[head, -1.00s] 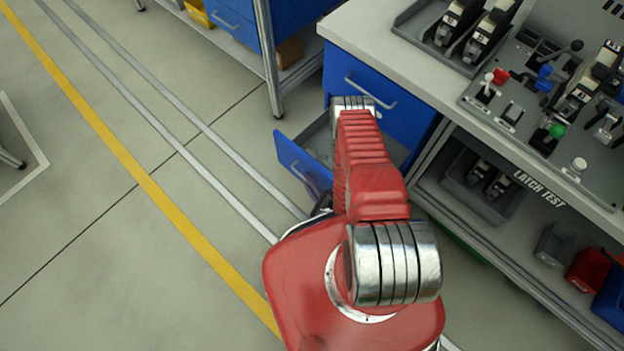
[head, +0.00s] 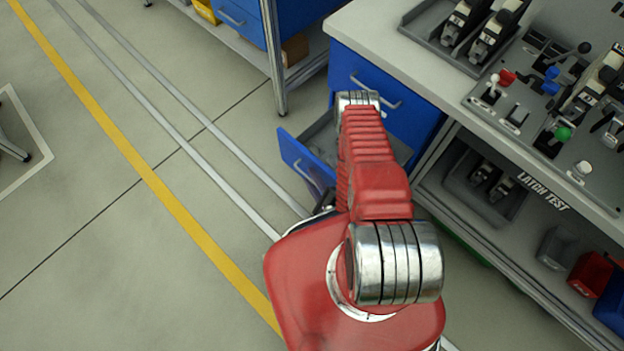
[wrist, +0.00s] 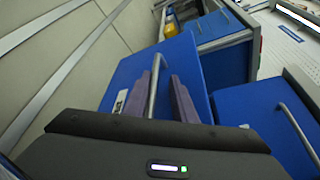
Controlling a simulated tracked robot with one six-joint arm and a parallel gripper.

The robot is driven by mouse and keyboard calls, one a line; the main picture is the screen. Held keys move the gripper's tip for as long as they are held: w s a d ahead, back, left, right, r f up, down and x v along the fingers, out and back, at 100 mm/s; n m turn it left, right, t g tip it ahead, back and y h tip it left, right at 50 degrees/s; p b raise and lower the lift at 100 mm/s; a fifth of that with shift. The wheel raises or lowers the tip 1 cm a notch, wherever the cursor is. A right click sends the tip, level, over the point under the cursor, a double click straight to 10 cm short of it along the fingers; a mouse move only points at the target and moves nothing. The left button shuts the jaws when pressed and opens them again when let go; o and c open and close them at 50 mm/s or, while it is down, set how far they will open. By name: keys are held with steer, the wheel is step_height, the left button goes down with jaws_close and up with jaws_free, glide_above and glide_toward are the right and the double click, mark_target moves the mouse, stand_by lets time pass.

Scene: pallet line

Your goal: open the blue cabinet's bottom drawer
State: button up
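The blue cabinet (head: 395,105) stands under the left end of the workbench. Its bottom drawer (head: 296,158) is pulled out; its blue front stands well clear of the cabinet and part of its grey inside shows. In the head view my red arm covers much of the drawer and hides the fingertips. In the wrist view my gripper (wrist: 162,98) has its two purplish fingers apart at the drawer front, with the grey bar handle (wrist: 155,85) between them. A gap shows between the handle and the right finger. The upper drawer with its own handle (head: 377,93) is closed.
The workbench (head: 385,35) carries a latch panel (head: 545,105) and a tray of latches (head: 470,40). Bins sit on the shelf below. Another blue drawer unit (head: 240,22) and a metal post (head: 272,60) stand behind. Open floor with a yellow line (head: 150,180) lies left.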

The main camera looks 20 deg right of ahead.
step_height(320, 180, up, 9)
steer(key=shift+f, duration=0.1)
stand_by(0.4)
